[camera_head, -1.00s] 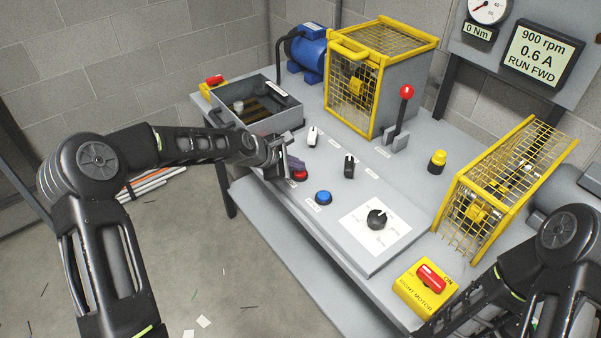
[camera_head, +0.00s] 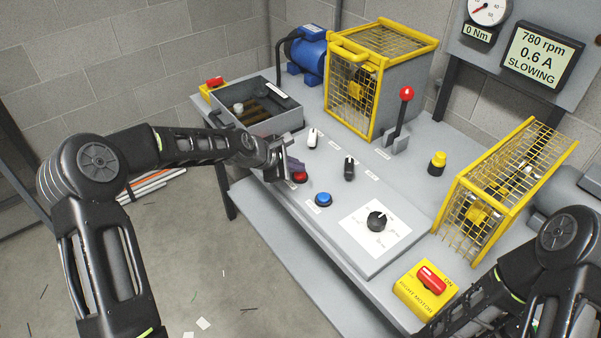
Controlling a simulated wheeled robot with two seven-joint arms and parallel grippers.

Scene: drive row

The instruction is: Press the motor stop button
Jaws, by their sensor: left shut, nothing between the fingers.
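The red button (camera_head: 300,177) sits on the sloped grey control panel (camera_head: 335,235), at its left end. My left gripper (camera_head: 289,168) is shut and empty, right at the red button and partly covering it. I cannot tell whether the fingertips touch it. The display (camera_head: 543,55) at the upper right reads 780 rpm, 0.6 A, SLOWING. My right arm (camera_head: 535,275) comes in at the lower right, and its gripper is not in view.
The panel also holds a blue button (camera_head: 323,199), a black knob (camera_head: 376,220) and two small switches. A red-knobbed lever (camera_head: 406,95), yellow cages (camera_head: 505,185) and a yellow box with a red switch (camera_head: 428,284) stand around it. An open grey tray (camera_head: 258,120) is behind my left gripper.

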